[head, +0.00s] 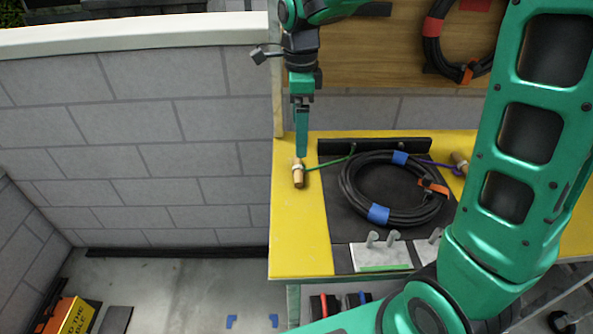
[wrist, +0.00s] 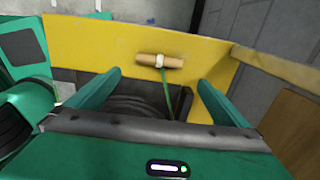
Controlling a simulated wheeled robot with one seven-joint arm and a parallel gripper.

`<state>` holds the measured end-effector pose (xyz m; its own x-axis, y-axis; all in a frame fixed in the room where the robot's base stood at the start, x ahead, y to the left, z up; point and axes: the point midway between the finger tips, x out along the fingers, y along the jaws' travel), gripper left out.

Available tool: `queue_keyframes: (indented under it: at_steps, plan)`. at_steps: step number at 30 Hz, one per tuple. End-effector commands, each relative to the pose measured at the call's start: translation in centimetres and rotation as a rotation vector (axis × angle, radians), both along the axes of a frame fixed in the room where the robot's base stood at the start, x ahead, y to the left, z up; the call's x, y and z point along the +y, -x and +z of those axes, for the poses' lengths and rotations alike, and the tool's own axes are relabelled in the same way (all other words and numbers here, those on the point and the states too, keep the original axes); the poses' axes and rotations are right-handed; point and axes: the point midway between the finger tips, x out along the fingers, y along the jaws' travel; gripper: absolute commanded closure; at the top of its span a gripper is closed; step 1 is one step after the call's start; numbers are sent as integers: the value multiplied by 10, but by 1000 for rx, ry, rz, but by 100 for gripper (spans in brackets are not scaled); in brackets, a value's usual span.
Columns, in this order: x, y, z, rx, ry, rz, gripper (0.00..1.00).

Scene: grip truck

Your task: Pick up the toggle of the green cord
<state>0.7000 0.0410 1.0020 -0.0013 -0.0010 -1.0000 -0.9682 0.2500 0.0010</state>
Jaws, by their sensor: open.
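The toggle of the green cord (head: 299,174) is a small tan wooden peg with a pale band round its middle. It lies on the yellow left part of the bench top. The green cord (head: 328,163) runs from it to the right, towards the black bar. In the wrist view the toggle (wrist: 160,61) lies crosswise, ahead of and between my fingers, with the green cord (wrist: 166,96) leading back from it. My gripper (head: 301,154) points down over the toggle in the head view. In the wrist view my gripper (wrist: 158,78) is open, its two fingers apart with nothing between them.
A coiled black cable (head: 357,208) with blue tape lies on the dark mat. A second toggle (head: 459,163) with a purple cord is at the right. Grey blocks with pegs (head: 382,254) stand at the front. A wooden board (head: 400,52) with another cable rises behind.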

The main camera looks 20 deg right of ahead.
Motion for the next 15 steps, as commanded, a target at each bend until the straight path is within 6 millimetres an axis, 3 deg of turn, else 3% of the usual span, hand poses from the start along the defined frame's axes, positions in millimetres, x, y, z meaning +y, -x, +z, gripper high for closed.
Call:
queue_keyframes:
  at_steps: [10,15]
  plan:
    - [2,-1,-44,3,-1,-11,0]
    - [2,-1,-55,1,0,-11,0]
